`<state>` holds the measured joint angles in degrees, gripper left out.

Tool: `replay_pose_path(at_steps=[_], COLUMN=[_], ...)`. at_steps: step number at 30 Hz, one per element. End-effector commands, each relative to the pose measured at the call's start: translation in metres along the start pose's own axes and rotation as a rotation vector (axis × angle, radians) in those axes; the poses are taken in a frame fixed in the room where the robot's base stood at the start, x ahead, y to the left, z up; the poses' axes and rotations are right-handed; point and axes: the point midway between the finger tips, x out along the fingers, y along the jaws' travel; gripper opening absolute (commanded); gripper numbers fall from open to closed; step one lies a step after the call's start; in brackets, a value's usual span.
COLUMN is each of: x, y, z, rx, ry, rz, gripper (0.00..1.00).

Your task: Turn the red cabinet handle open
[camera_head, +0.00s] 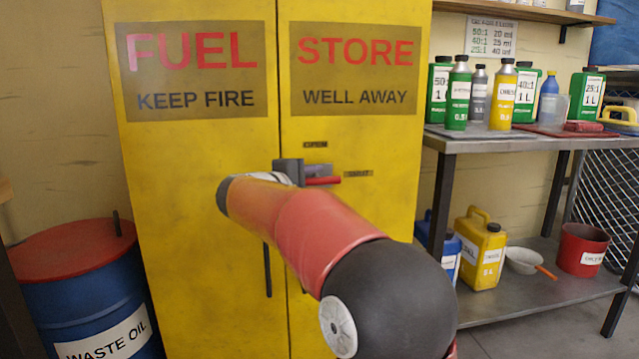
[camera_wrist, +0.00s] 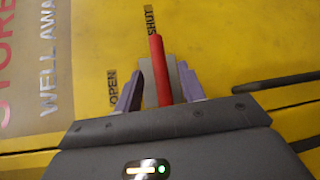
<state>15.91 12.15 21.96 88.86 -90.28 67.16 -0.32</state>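The yellow fuel cabinet (camera_head: 200,150) stands upright with both doors closed. Its red handle (camera_head: 322,181) lies level on the right door, pointing right toward the SHUT label (camera_head: 358,174). The OPEN label (camera_head: 315,145) is above it. In the wrist view the red handle (camera_wrist: 158,72) points up at the SHUT label (camera_wrist: 150,20), with the OPEN label (camera_wrist: 113,88) to its left. My gripper (camera_wrist: 160,88) is open, one finger on each side of the handle, with gaps visible. In the head view my arm hides most of the gripper and the handle's base.
A blue waste oil drum (camera_head: 85,290) with a red lid stands left of the cabinet. A metal bench (camera_head: 480,146) at right bears several bottles. Its lower shelf holds a yellow canister (camera_head: 482,250) and a red bucket (camera_head: 583,250). A dark door pull (camera_head: 267,270) is below the handle.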

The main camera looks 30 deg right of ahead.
Motion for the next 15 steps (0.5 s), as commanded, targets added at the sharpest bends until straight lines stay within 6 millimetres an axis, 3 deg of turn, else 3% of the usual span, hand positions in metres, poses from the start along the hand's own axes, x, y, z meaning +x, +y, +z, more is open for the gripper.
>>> replay_pose_path(at_steps=[6,15], x=[0.025,0.029], y=[0.000,0.000], z=[0.000,0.000], rx=[0.001,0.001], ry=[-0.001,0.002], rz=[-0.002,-0.001], gripper=[0.40,0.40])
